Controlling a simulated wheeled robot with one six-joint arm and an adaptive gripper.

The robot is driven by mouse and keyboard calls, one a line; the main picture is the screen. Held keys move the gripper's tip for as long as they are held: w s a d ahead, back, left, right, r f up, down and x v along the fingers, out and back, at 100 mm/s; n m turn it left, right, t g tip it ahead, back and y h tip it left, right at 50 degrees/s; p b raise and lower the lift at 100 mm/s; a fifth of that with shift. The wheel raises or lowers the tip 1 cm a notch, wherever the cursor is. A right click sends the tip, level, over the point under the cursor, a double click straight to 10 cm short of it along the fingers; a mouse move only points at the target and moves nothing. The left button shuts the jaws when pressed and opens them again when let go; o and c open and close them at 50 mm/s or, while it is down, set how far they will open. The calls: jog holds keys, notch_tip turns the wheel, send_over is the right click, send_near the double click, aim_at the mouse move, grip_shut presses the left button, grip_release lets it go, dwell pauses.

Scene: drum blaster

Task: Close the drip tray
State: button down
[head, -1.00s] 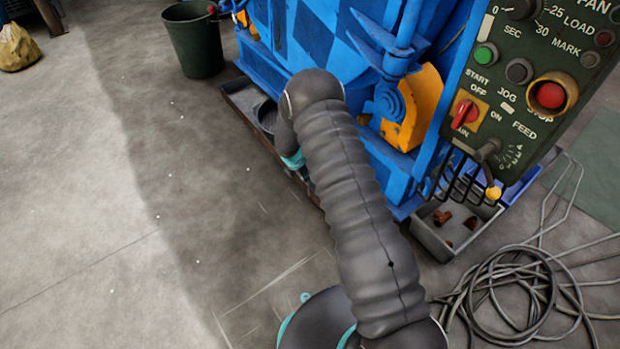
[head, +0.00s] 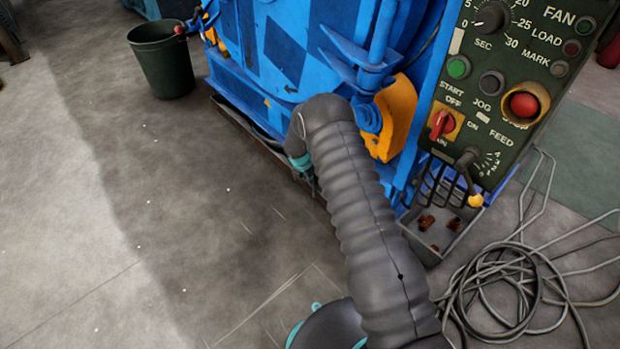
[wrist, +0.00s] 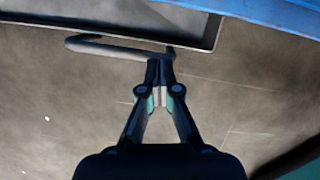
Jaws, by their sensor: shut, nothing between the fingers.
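The drip tray (head: 243,122) shows in the head view as a narrow dark strip along the foot of the blue machine (head: 270,50). In the wrist view, the tray's grey rim (wrist: 213,32) is at the top, beside the machine's blue edge, and part of the tray still sticks out. Its bar handle (wrist: 110,46) runs along the tray's front. My gripper (wrist: 160,62) is shut and empty, with its tips at the right end of the handle. I cannot tell whether they touch it.
A green bin (head: 163,62) stands at the upper left. A control panel (head: 510,80) is at the upper right. Below it are a grey box of brown pieces (head: 432,235) and coiled cables (head: 510,290) on the floor. The floor at left is clear.

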jog(key=shift+s+d+f, duration=0.1)
jog(key=shift+s+f, duration=0.2)
jog(key=shift+s, duration=0.05)
jog(key=s+a+r, duration=0.2)
jog(key=r, duration=0.3)
jog(key=s+a+r+p, duration=0.1)
jog(key=s+a+r, duration=0.1)
jog(key=r, duration=0.4)
jog(key=shift+s+a, duration=0.25)
jog(key=shift+a, duration=0.15)
